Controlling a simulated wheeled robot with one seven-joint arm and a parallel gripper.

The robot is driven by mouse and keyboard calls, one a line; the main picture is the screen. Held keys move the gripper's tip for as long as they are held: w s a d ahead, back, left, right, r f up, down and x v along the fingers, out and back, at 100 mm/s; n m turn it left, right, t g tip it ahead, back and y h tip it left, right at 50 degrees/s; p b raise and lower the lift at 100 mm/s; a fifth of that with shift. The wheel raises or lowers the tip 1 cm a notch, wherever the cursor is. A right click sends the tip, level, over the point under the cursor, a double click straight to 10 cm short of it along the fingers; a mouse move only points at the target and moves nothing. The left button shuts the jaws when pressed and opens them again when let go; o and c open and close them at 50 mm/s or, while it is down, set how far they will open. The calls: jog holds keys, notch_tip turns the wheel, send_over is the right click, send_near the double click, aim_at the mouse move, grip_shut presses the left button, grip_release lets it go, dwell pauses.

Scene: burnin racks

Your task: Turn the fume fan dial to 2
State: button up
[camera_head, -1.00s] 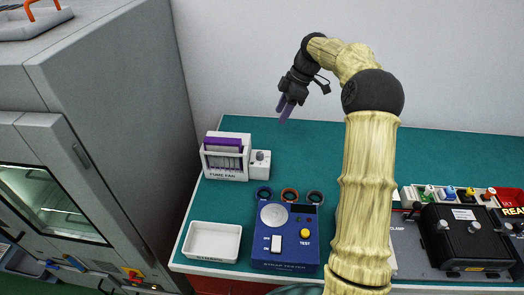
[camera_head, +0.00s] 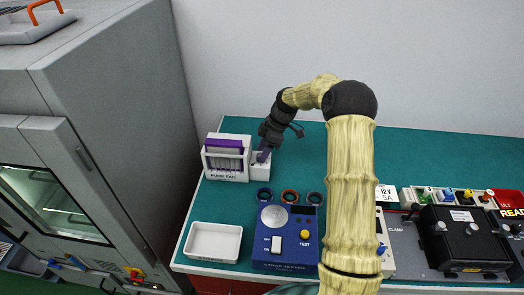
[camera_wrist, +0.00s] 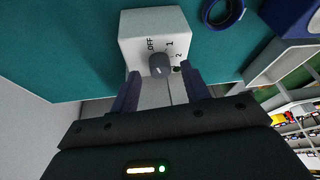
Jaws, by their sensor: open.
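The fume fan (camera_head: 227,160) is a white box with a purple top, at the back left of the teal bench. Its dial box (camera_head: 260,172) is attached on its right. In the wrist view the white dial box (camera_wrist: 157,32) carries a dark grey dial (camera_wrist: 159,64) with the marks OFF, 1 and 2 around it. I cannot tell for certain which mark the dial points to. My gripper (camera_wrist: 160,88) is open, its two dark purple fingers at either side just short of the dial. In the head view my gripper (camera_head: 264,153) hides the dial.
A blue strap tester (camera_head: 285,238) and a white tray (camera_head: 213,242) stand in front. Three rings (camera_head: 290,197) lie behind the tester. A grey cabinet (camera_head: 120,90) rises at the left. A black clamp unit (camera_head: 462,235) is at the right.

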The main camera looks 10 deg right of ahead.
jog(key=shift+a+f, duration=0.25)
jog(key=shift+f, duration=0.2)
jog(key=shift+c, duration=0.5)
jog(key=c, duration=0.9)
